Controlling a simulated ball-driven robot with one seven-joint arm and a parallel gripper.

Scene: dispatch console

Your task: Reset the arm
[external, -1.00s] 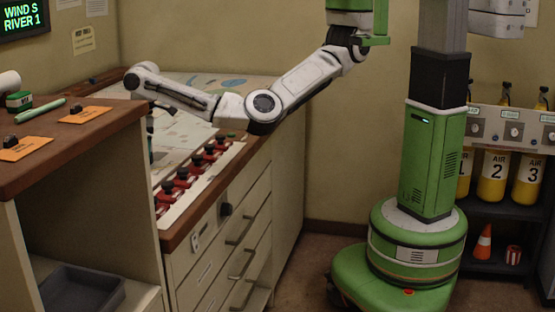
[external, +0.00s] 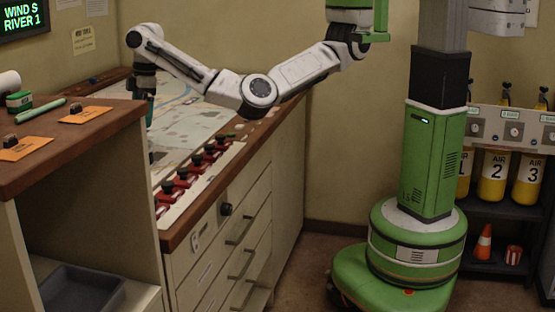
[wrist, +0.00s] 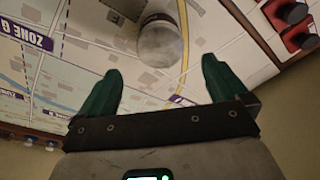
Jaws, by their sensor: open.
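My arm (external: 300,75) reaches left over the map-topped console, bent at the elbow, with its wrist raised above the map. My gripper (external: 150,115) hangs down from the wrist over the far left part of the map, close behind the brown counter edge. In the wrist view my gripper (wrist: 160,75) shows two green fingers spread apart with nothing between them. A round grey-white object (wrist: 160,43) stands on the map just beyond the fingertips, apart from them. I cannot clearly make it out in the external view.
Red switches (external: 195,172) line the console's front edge; two show in the wrist view (wrist: 288,14). A brown counter (external: 75,135) with orange cards and a green pen stands at left. The map (external: 205,125) has clear room. Yellow air cylinders (external: 528,178) stand at right.

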